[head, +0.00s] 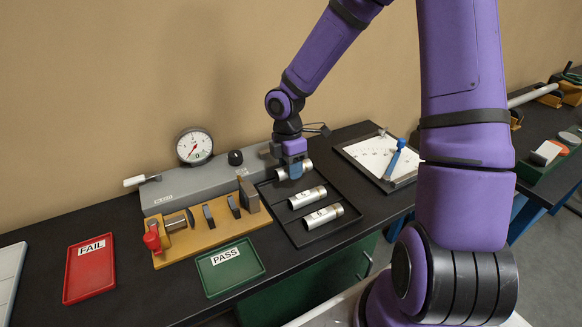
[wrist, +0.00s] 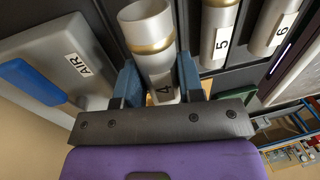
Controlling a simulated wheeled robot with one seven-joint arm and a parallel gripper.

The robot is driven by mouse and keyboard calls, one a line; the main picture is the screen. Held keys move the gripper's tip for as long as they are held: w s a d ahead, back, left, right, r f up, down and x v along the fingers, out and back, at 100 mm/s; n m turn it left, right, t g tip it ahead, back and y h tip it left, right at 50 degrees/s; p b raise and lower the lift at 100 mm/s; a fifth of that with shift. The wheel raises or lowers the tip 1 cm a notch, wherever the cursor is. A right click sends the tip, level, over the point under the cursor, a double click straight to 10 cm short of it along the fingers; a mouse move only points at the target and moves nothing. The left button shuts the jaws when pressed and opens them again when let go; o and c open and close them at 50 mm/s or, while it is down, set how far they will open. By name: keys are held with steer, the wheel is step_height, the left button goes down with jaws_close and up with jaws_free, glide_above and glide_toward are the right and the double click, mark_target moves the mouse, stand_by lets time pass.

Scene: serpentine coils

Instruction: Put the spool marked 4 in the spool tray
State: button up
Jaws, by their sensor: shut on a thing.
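The spool marked 4 is a silver cylinder with a brass-coloured band. It shows in the wrist view (wrist: 150,38) between the two blue fingers of my gripper (wrist: 158,82), with its label facing me. In the head view my gripper (head: 292,160) is shut on this spool (head: 281,175) at the back part of the dark spool tray (head: 289,231). I cannot tell whether the spool touches the tray floor. The spools marked 5 (head: 307,198) and 6 (head: 323,217) lie in the tray in front of it; they also show at right in the wrist view.
A grey air gauge unit (head: 195,186) with a dial (head: 194,146) stands behind left. A wooden fixture board (head: 205,236), a green PASS tray (head: 230,266) and a red FAIL tray (head: 89,268) lie left. A white board (head: 378,160) lies right of the spool tray.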

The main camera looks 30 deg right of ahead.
mark_target(291, 187)
steer(key=shift+f, duration=0.2)
steer(key=shift+f, duration=1.1)
steer(key=shift+f, duration=0.7)
steer(key=o, duration=1.1)
steer(key=shift+c, duration=0.2)
steer(key=shift+r, duration=0.1)
